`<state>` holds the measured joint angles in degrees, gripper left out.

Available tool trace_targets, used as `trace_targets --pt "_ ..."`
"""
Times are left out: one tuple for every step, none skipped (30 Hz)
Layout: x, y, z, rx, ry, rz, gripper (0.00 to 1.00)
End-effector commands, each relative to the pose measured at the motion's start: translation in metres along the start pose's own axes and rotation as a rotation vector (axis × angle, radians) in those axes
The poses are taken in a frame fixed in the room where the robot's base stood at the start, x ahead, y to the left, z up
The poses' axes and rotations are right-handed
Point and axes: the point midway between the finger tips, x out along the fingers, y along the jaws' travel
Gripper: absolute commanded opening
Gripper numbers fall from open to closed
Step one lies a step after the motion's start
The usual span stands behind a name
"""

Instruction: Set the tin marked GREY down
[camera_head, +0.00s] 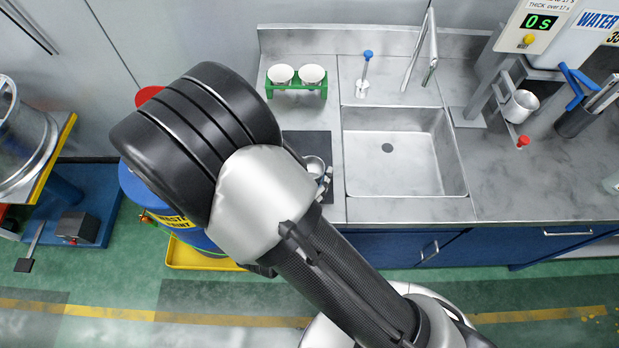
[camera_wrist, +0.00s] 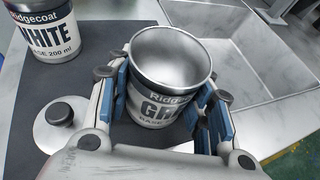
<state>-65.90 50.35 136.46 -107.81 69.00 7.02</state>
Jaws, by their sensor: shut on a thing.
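The GREY tin (camera_wrist: 157,112) is a silver, open-topped can with a pale Ridgecoat label, of which only "GR" shows. Its inside looks like bare metal. My gripper (camera_wrist: 168,103) is shut on it, with blue finger pads on both sides. The tin is upright or nearly so, over the dark mat (camera_wrist: 22,113); its base is hidden, so I cannot tell whether it touches. In the head view the tin (camera_head: 313,165) shows beside my arm, at the mat (camera_head: 316,143) left of the sink.
A WHITE tin (camera_wrist: 45,32) and a round lid with a black knob (camera_wrist: 60,115) are on the left of the wrist view. The sink (camera_head: 400,160) lies right of the mat. A green rack (camera_head: 297,88) with two white cups stands behind the mat.

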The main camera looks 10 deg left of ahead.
Motion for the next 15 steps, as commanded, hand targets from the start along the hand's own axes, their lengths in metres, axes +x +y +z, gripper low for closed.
trace_targets --pt "0.0021 -0.0006 -0.0051 0.0 -0.001 0.001 0.21" --pt "0.002 -0.0006 -0.0048 0.001 -0.001 0.002 0.21" --pt "0.0016 -0.0006 -0.0038 0.001 -0.001 0.002 0.21" --pt "0.0013 -0.0005 -0.003 0.002 -0.001 0.002 0.21" --pt "0.0012 -0.0005 -0.0026 0.002 -0.001 0.002 0.21" --pt "0.0011 -0.0005 -0.0024 0.002 -0.001 0.002 0.21" --pt "0.001 -0.0005 -0.0023 0.002 -0.001 0.002 0.21" --pt "0.0011 -0.0005 -0.0024 0.002 -0.001 0.002 0.21" --pt "0.0014 -0.0005 -0.0033 0.002 -0.001 0.002 0.21" --pt "0.0019 -0.0005 -0.0043 0.002 -0.001 0.002 0.21" --pt "0.0024 -0.0005 -0.0055 0.002 -0.001 0.002 0.21" --pt "0.0029 -0.0005 -0.0069 0.001 -0.001 0.001 0.21" --pt "0.0027 -0.0005 -0.0064 0.001 0.0 0.001 0.48" --pt "0.0025 -0.0005 -0.0059 0.001 0.0 0.001 0.5" --pt "0.0024 -0.0005 -0.0057 0.001 0.0 0.001 0.53"
